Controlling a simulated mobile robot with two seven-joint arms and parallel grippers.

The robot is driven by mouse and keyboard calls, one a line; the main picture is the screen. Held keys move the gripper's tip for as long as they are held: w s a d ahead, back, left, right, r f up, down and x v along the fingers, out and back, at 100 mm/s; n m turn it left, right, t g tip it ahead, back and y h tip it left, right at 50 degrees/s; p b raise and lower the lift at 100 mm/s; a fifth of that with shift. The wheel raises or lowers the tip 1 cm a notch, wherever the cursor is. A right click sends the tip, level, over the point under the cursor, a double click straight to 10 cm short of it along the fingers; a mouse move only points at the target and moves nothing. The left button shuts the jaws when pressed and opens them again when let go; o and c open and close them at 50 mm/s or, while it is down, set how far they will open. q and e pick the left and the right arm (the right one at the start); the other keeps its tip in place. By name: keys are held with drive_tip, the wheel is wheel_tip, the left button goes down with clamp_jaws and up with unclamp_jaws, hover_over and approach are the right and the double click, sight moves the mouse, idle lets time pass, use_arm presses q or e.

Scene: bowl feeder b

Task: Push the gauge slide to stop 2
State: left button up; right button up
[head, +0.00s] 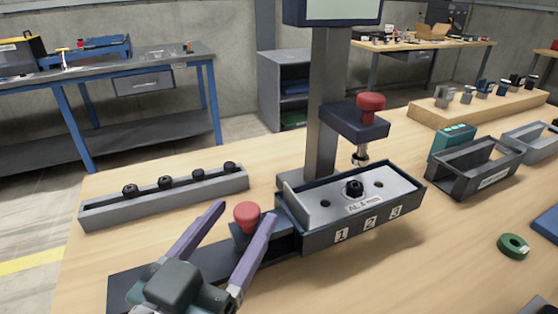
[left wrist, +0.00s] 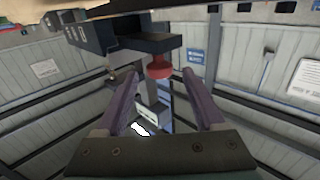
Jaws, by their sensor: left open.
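The gauge slide is a dark block with a red knob (head: 247,216) on a dark rail (head: 130,285), at the left end of the gauge body (head: 318,240). Number labels 1, 2 and 3 run left to right along the body's front; the slide is left of label 1. My left gripper (head: 247,209) is open. Its purple fingers appear on either side of the knob in the head view; I cannot tell whether they touch it. In the left wrist view a red knob (left wrist: 160,66) shows between and beyond the fingers. My right gripper is not in view.
A metal plate marked AL (head: 385,201) with a black knob sits in the gauge body. A post (head: 327,110) carries an arm with a second red knob (head: 370,104) above it. A grey rack (head: 165,196) stands left, a dark bin (head: 474,171) right.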

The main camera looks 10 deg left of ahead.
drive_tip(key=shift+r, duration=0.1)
use_arm(q)
drive_tip(key=s, duration=0.4)
drive_tip(key=shift+s+a, duration=0.25)
drive_tip(key=shift+a, duration=0.15)
drive_tip(key=shift+w+a+g+p, duration=0.15)
drive_tip(key=shift+a+g+p, duration=0.1)
drive_tip(key=shift+g+p, duration=0.35)
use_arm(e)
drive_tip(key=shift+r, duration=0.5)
use_arm(q)
drive_tip(key=s+a+r+g+y+p, duration=0.2)
drive_tip(key=s+a+r+g+p, duration=0.3)
drive_tip(key=s, duration=0.3)
drive_tip(key=s+a+r+g+y+p, duration=0.1)
drive_tip(key=s+a+r+g+p, duration=0.2)
drive_tip(key=s+g, duration=0.45)
wheel_tip(320, 180, up, 35)
drive_tip(key=p, duration=3.6)
drive_tip(key=shift+w+d, duration=0.25)
drive_tip(key=shift+d, duration=0.15)
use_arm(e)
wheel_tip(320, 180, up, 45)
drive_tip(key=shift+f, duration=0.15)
